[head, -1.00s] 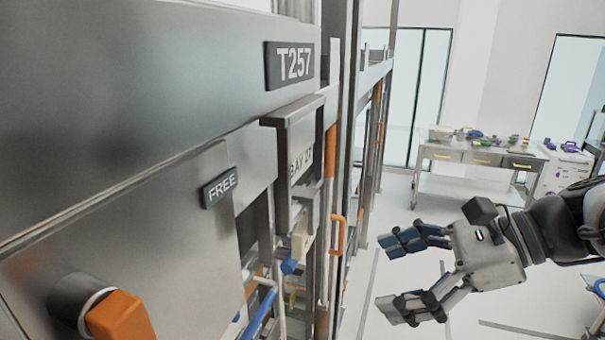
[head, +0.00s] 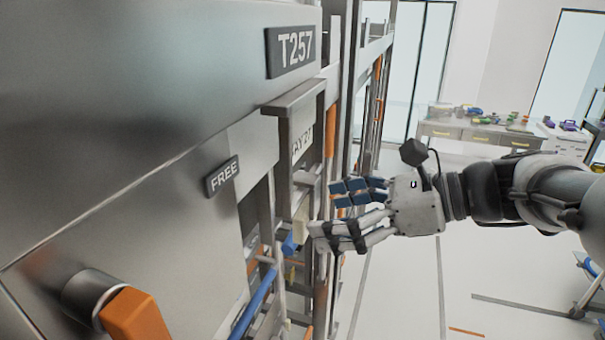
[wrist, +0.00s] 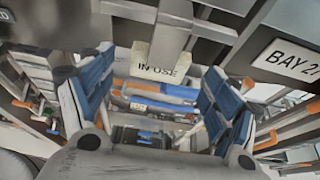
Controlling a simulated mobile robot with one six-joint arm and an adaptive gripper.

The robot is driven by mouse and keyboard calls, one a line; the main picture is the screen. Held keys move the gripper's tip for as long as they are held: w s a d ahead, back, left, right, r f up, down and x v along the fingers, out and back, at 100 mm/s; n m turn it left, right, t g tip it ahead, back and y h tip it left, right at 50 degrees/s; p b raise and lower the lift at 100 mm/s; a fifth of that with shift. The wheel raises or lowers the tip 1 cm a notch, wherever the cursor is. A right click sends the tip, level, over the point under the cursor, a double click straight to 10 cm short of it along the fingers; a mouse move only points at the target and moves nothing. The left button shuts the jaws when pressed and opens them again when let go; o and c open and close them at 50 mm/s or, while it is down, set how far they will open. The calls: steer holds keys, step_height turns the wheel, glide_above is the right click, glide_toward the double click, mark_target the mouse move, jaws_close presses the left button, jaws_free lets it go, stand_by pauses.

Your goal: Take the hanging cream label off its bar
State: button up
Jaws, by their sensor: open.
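The cream label (wrist: 157,66), marked "IN USE", hangs below a grey bar (wrist: 171,40) in the wrist view. In the head view the label (head: 300,222) is a narrow cream strip seen nearly edge-on, just left of my fingertips. My gripper (head: 325,212) is open and empty, reaching left toward the rack. In the wrist view its blue-padded fingers (wrist: 157,80) stand left and right of the label, with space on both sides. Whether the fingertips reach as far as the label is unclear.
A "BAY 27" plate (wrist: 291,58) is to the right of the bar in the wrist view. In the head view a grey panel with a "FREE" tag (head: 222,177) and an orange knob (head: 135,315) fills the left. Blue and orange rails lie behind the label. Open floor is right.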

mark_target(307, 219)
steer(key=x, duration=0.5)
steer(key=shift+a+f, duration=0.1)
steer(key=shift+f, duration=0.05)
steer(key=c, duration=1)
steer(key=shift+c, duration=0.2)
